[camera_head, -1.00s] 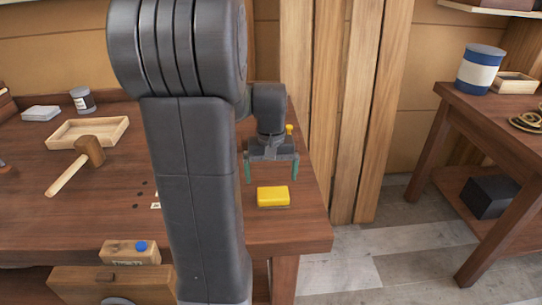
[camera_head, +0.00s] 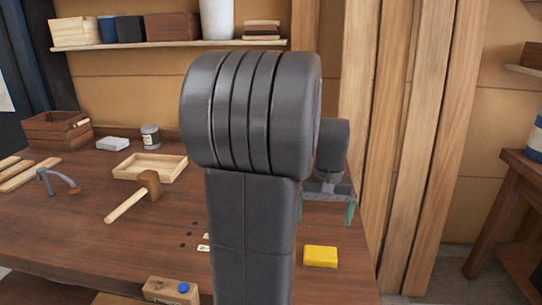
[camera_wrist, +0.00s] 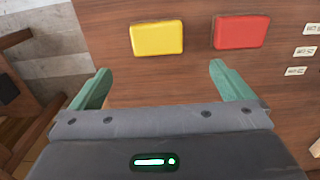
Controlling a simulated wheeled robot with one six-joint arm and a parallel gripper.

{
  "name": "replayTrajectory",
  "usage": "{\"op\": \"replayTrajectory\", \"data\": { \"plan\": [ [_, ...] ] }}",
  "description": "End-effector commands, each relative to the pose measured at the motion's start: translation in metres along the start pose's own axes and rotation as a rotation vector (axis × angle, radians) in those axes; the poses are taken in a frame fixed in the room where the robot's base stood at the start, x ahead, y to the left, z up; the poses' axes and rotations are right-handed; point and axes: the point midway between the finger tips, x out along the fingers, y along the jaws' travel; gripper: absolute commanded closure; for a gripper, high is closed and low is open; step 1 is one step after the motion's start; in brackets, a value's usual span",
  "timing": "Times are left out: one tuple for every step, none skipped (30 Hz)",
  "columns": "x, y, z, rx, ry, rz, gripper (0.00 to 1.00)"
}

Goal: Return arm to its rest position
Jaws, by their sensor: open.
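My gripper (camera_head: 328,208) is open and empty at the right end of the workbench. My own arm stands in front of it in the head view and hides part of it. In the wrist view its two green fingers (camera_wrist: 160,85) are wide apart with nothing between them. A yellow block (camera_head: 320,256) lies on the bench in front of and below the gripper. The yellow block (camera_wrist: 157,38) and a red block (camera_wrist: 240,32) lie side by side on the wood in the wrist view, beyond the fingertips. I cannot see the red block in the head view.
A mallet (camera_head: 147,187), a shallow wooden tray (camera_head: 150,167) and a jar (camera_head: 150,136) are left of my arm on the bench. Wooden posts (camera_head: 405,140) rise close to the gripper's right. A shelf (camera_head: 180,44) hangs on the back wall.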

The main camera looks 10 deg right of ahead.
Motion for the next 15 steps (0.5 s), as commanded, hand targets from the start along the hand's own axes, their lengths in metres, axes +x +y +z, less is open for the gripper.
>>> {"op": "replayTrajectory", "data": {
  "plan": [
    [0.005, 0.0, 0.0, 0.0, -0.002, 0.0, 0.0],
    [0.008, 0.0, 0.0, 0.0, -0.003, 0.0, 0.0],
    [0.014, 0.0, 0.001, 0.0, -0.004, 0.0, 0.0],
    [0.018, 0.0, 0.0, 0.0, -0.004, 0.0, 0.0],
    [0.023, 0.0, 0.001, 0.0, -0.005, -0.001, 0.0],
    [0.031, 0.0, 0.001, 0.0, -0.006, -0.001, 0.0],
    [0.036, 0.0, 0.001, 0.0, -0.005, -0.001, 0.0],
    [0.043, 0.0, 0.001, 0.0, -0.005, -0.001, 0.0],
    [0.051, 0.0, 0.001, 0.0, -0.007, -0.001, 0.0],
    [0.057, 0.0, 0.001, 0.0, -0.005, -0.001, 0.0],
    [0.063, 0.0, 0.001, 0.0, -0.006, -0.001, 0.0],
    [0.071, 0.0, 0.001, 0.0, -0.007, -0.001, 0.0],
    [0.077, 0.0, 0.001, 0.0, -0.006, -0.001, 0.0],
    [0.083, 0.0, 0.001, 0.0, -0.006, -0.001, 0.0],
    [0.091, 0.001, 0.001, 0.0, -0.006, -0.001, 0.0]
  ]
}}
